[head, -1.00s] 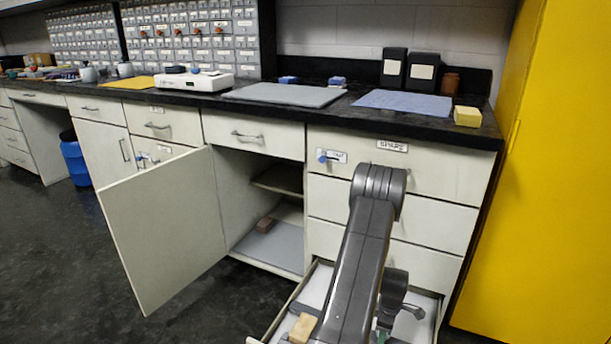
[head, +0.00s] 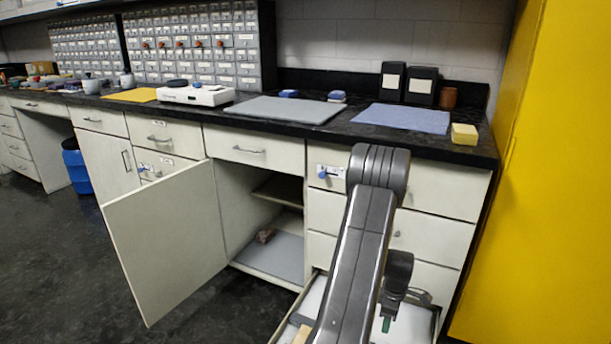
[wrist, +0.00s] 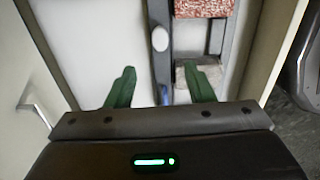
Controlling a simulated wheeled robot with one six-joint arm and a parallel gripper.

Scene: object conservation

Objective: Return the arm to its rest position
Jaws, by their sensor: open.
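My arm (head: 352,262) reaches down over the open bottom drawer (head: 285,325) at the right of the bench. My gripper (wrist: 160,85) is open, and its two green fingers are apart. In the head view, one green fingertip (head: 386,325) shows over the drawer's pale floor. In the wrist view nothing appears clamped between the fingers. A reddish speckled block (wrist: 203,7) and a greyish block (wrist: 196,75) lie right of the divider. The right finger partly covers the greyish block.
A wooden block (head: 302,335) shows at the bottom picture edge. A yellow cabinet (head: 535,190) stands close on the right. Open floor (head: 60,270) lies left.

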